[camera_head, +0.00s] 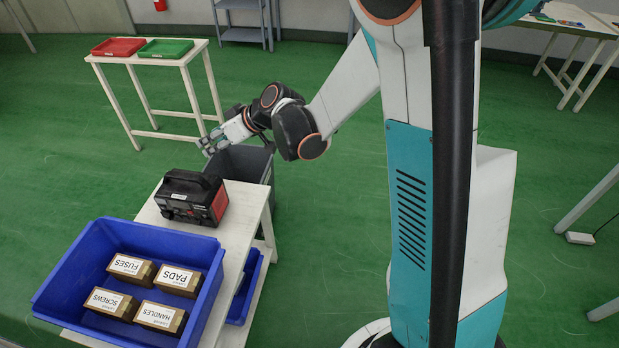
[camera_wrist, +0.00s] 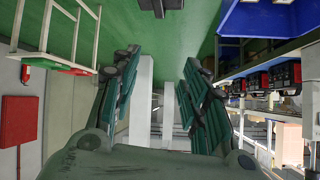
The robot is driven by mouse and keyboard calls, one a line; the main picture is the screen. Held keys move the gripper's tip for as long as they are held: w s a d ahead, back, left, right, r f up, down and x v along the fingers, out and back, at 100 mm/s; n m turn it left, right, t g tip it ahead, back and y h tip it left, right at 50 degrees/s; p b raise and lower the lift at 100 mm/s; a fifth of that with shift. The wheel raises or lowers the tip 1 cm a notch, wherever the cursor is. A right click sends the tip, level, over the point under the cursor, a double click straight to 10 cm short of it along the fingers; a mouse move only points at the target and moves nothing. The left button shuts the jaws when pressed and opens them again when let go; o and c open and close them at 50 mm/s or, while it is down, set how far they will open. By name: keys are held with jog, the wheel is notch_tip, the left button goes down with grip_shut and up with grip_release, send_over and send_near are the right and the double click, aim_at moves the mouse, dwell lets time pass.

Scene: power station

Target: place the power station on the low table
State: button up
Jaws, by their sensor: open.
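The power station (camera_head: 190,197), a black and red box with a top handle, stands upright on a white bench (camera_head: 242,218) at the left in the head view. My gripper (camera_head: 210,143) is above and behind it, apart from it. In the wrist view, which looks upside down, my gripper (camera_wrist: 162,62) shows its two fingers spread with nothing between them. A white table (camera_head: 135,62) with thin legs stands farther back; I cannot tell which piece is the low table. Several black and red units (camera_wrist: 285,76) show on a shelf in the wrist view.
A blue bin (camera_head: 52,290) with several labelled boxes sits on the bench's near end. Another blue bin (camera_head: 243,290) is on its lower shelf. A grey bin (camera_head: 245,165) stands below my gripper. Red (camera_head: 118,46) and green (camera_head: 165,48) trays lie on the back table. Green floor between is clear.

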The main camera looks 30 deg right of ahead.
jog(key=s+d+r+m+h, duration=0.2)
jog(key=s+d+r, duration=0.15)
jog(key=s, duration=0.45)
jog(key=s+d+r+m+h, duration=0.2)
jog(key=s+r, duration=0.3)
jog(key=s, duration=0.3)
jog(key=s+d+m+h, duration=0.1)
jog(key=s+d, duration=0.2)
jog(key=s, duration=0.4)
jog(key=s+d+m+h, duration=0.1)
jog(key=s+d+h, duration=0.1)
jog(key=s, duration=0.5)
jog(key=shift+s+d+m, duration=0.15)
jog(key=shift+d+m, duration=0.25)
